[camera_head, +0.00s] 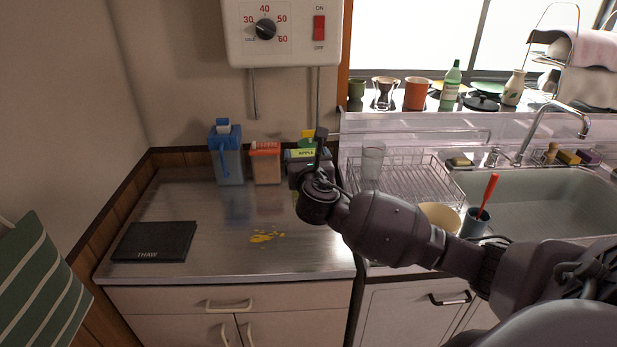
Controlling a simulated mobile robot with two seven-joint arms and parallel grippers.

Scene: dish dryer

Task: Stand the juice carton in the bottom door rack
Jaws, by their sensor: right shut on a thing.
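A carton with a yellow-green label reading "APPLE" (301,154) stands upright at the back of the steel counter, by the wall. My right gripper (310,168) is at the carton and shut on it. The dark gripper and wrist hide much of the carton's lower part. The carton's base is hidden, so I cannot tell whether it touches the counter. No door rack shows in this view. My left gripper is not in view.
A blue jug (228,158) and an orange-topped box (265,164) stand left of the carton. A black "THAW" board (154,242) and yellow crumbs (266,236) lie on the counter (205,205). A wire dish rack (405,183) with a glass stands right.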

